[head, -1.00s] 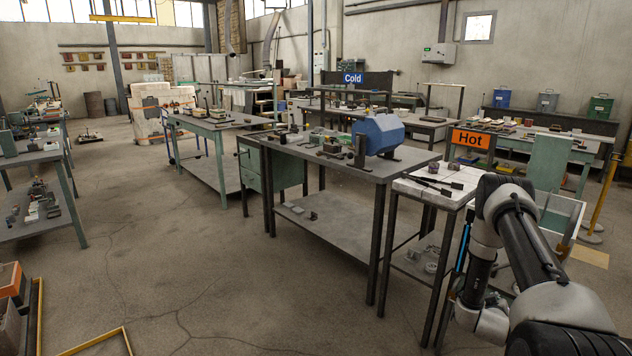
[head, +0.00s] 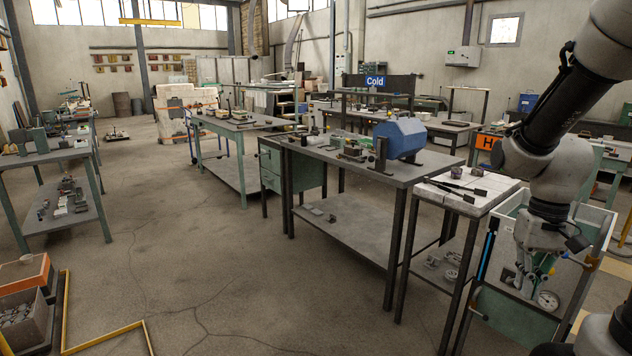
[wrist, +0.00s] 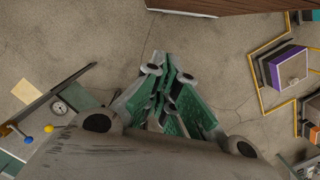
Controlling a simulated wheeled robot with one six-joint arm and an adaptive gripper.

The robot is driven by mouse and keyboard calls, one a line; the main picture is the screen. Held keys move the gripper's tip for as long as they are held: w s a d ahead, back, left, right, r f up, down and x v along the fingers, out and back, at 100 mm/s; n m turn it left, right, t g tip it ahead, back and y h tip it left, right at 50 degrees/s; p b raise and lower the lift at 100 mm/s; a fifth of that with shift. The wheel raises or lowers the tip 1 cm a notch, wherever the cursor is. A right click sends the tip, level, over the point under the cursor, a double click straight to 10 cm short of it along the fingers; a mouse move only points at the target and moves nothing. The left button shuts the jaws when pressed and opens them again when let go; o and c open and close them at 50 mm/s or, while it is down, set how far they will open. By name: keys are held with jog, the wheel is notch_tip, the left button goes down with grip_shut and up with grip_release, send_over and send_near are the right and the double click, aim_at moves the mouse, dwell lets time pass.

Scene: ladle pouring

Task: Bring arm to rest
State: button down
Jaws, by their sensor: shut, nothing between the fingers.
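My gripper (head: 531,285) hangs pointing down at the right of the head view, in front of a cart (head: 590,238) with pale side panels. It is shut and empty. In the wrist view its closed fingers (wrist: 172,75) with green sides point at the bare concrete floor. My arm (head: 565,110) comes down from the upper right corner of the head view and bends at the wrist. It hides part of the orange Hot sign (head: 487,143).
A white-topped stand (head: 465,192) with dark tools stands left of my gripper. A long grey workbench (head: 350,170) carries a blue housing (head: 400,138). Yellow frames (wrist: 258,70) and a purple box (wrist: 288,68) lie on the floor in the wrist view. The floor (head: 190,250) at left is open.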

jog(key=s+a+r+n+t, duration=0.1)
jog(key=s+a+r+t, duration=0.1)
jog(key=r, duration=0.4)
jog(key=s+a+r+n+t, duration=0.1)
jog(key=s+a+r+t, duration=0.1)
jog(key=s+r, duration=0.3)
jog(key=shift+a+r+t+h, duration=0.2)
jog(key=shift+r+t+h, duration=0.1)
jog(key=shift+r+t, duration=0.7)
jog(key=shift+r, duration=0.15)
